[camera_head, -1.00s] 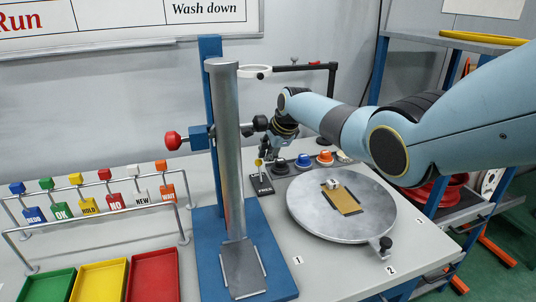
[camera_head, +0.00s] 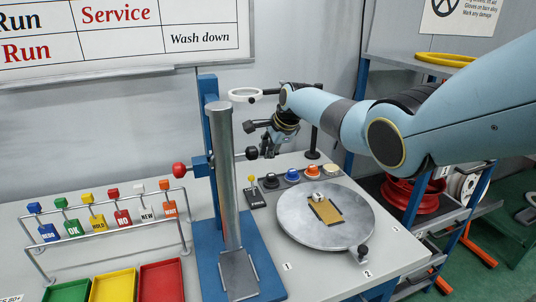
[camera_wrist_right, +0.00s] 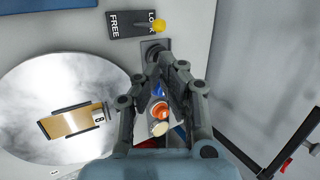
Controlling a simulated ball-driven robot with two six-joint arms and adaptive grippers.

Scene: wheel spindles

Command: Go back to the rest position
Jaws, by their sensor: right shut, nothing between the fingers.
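My right gripper (camera_head: 267,154) hangs at the end of my light-blue right arm (camera_head: 350,120), which comes in from the right. It is above the back of the grey bench, behind the round turntable and near the row of knobs. In the right wrist view, the two dark fingers (camera_wrist_right: 166,62) come together at their tips with nothing held between them. Coloured knobs show through the gap between the finger linkages, below the gripper. My left gripper is not in view.
A grey post (camera_head: 229,190) on a blue base stands left of the gripper, with a white ring (camera_head: 245,94) on an arm behind. A lever box (camera_head: 257,199), several knobs (camera_head: 292,175) and the turntable (camera_head: 290,228) are below. A tag rack (camera_head: 100,225) stands left.

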